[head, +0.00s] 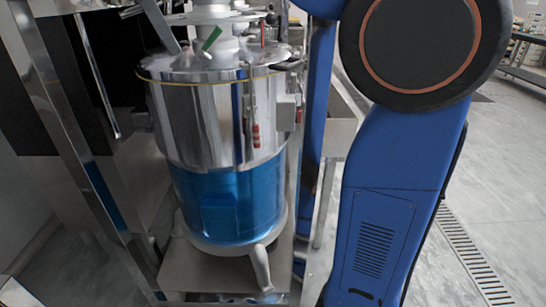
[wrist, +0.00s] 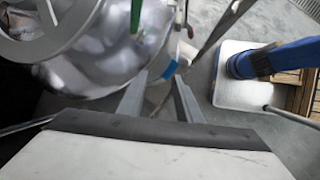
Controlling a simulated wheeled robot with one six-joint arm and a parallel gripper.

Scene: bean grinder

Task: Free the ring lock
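The grinder is a shiny steel drum (head: 215,125) with a blue lower band (head: 230,205) and a thin yellow line around its rim. A red-handled clamp (head: 256,135) hangs on its side, and a green handle (head: 212,38) stands on top. I cannot tell for certain which fitting is the ring lock. In the wrist view, the curved steel lid (wrist: 110,50) lies beyond my gripper (wrist: 160,82). The two grey fingers are apart, with no held object clear between them. A small blue piece (wrist: 170,69) shows near the fingertips; contact is unclear. My gripper is not clearly visible in the head view.
Steel frame posts (head: 62,130) stand close at the left of the drum. In the wrist view, a thin metal bar (wrist: 225,22) slants past the fingers. Open grey floor with a drain grate (head: 470,255) lies at the right.

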